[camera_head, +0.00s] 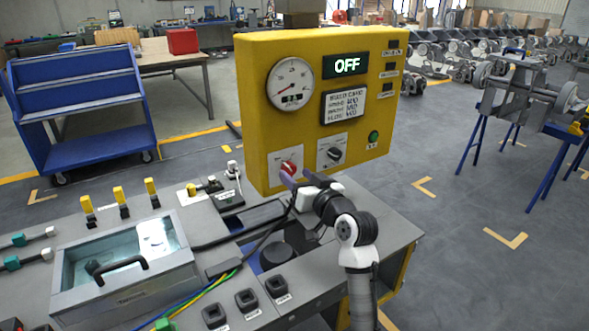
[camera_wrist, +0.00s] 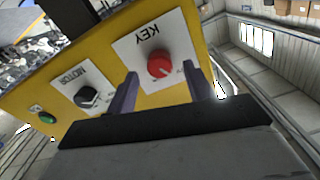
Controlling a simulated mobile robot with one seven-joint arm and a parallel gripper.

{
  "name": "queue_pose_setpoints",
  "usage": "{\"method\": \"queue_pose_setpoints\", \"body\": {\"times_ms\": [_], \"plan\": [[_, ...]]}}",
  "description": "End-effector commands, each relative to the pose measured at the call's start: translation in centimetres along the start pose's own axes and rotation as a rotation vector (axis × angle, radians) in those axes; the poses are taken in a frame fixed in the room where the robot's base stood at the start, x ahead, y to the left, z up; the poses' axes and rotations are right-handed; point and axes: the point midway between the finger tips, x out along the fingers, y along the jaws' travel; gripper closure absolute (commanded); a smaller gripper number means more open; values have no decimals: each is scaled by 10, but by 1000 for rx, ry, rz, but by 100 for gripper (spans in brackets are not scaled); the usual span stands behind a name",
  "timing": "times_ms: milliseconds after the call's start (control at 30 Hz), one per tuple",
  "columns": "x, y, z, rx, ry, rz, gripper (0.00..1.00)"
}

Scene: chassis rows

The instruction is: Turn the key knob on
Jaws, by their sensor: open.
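The red key knob (camera_head: 289,168) sits on a white plate low on the yellow panel (camera_head: 262,110). In the wrist view the key knob (camera_wrist: 161,65) is on the plate marked KEY, which looks upside down. My gripper (camera_head: 296,181) is in front of the knob; in the wrist view my gripper (camera_wrist: 160,90) is open, one purple finger on each side of the knob, with a gap to it. I cannot tell whether the fingertips touch the plate. The panel's display (camera_head: 347,65) reads OFF.
A black motor knob (camera_head: 334,155) is beside the key knob, with a green button (camera_head: 374,136) further right. A round gauge (camera_head: 291,84) is above. The grey bench (camera_head: 350,215) below carries yellow switches (camera_head: 120,195) and a glass-lidded box (camera_head: 125,270).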

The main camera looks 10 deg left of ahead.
Motion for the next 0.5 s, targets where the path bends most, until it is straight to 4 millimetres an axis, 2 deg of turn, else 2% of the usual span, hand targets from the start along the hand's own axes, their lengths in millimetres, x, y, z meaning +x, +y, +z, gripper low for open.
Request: {"method": "queue_pose_setpoints", "body": {"times_ms": [200, 500], "plan": [[20, 0, 0, 0, 0, 0, 48], [21, 0, 0, 0, 1, 1, 48]]}}
